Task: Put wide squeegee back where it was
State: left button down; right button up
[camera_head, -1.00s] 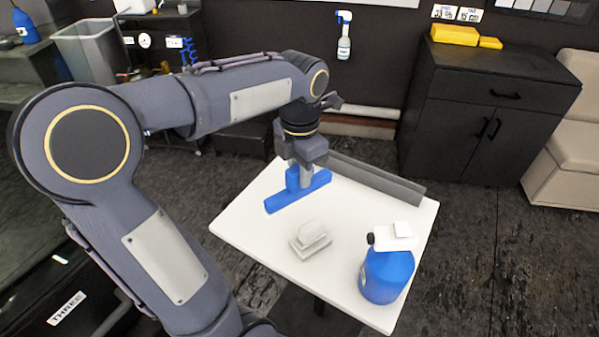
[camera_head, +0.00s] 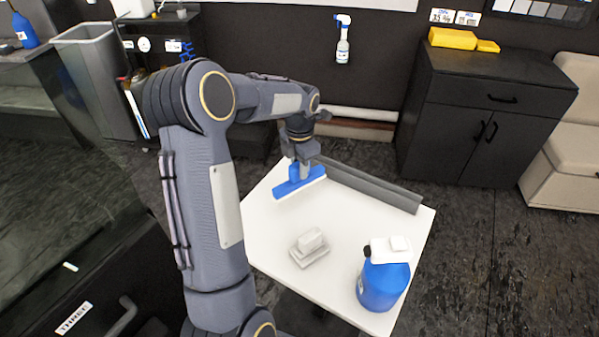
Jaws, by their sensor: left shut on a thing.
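The wide squeegee (camera_head: 301,186) has a broad blue head with a pale lower edge. It is at the back left part of the white table (camera_head: 262,232). My left gripper (camera_head: 300,163) comes down from above and is shut on the squeegee's handle. The gripper hides most of the handle. I cannot tell whether the squeegee's edge touches the table top or hangs just above it. My right gripper does not show in this view.
A grey raised strip (camera_head: 370,187) runs along the table's back edge. A white block on a base (camera_head: 309,247) and a blue jug with a white top (camera_head: 384,280) stand nearer the front. A black cabinet (camera_head: 470,130) stands back right.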

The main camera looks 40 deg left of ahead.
pick_arm(q)
notch_tip(320, 180, down, 3)
jog(key=shift+w+a+f, duration=0.1)
jog(key=shift+f, duration=0.1)
jog(key=c, duration=1.2)
grip_release()
jog(key=shift+o, duration=0.2)
jog(key=shift+r, duration=0.1)
